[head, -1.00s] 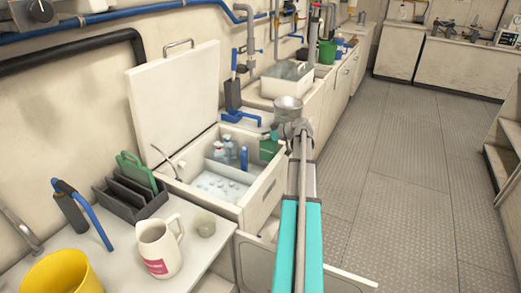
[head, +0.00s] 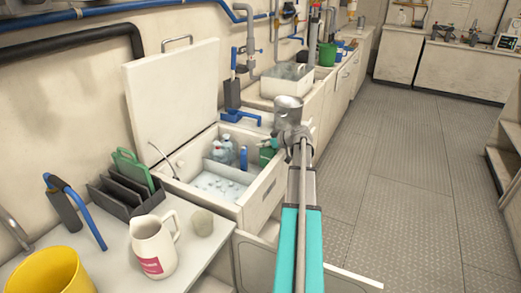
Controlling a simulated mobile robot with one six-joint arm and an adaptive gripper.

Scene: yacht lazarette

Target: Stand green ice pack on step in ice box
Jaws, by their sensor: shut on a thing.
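The ice box (head: 262,190) stands open in the counter, its pale lid (head: 172,100) raised against the wall. Clear bottles (head: 222,151) and a blue pack (head: 244,157) stand on the raised step (head: 225,171) at the back, above a white icy floor. The green ice pack (head: 267,156) is upright at the right end of the box, low by the step. My gripper (head: 275,143) is shut on its top; my wrist partly hides both. Whether the pack's bottom touches the step cannot be seen.
A dark rack (head: 125,200) holding a green board (head: 134,168), a white jug (head: 153,247), a round pale object (head: 202,222) and a yellow container (head: 50,272) sit on the near counter. A white basin (head: 287,80) stands beyond the box. The floor (head: 400,180) at right is clear.

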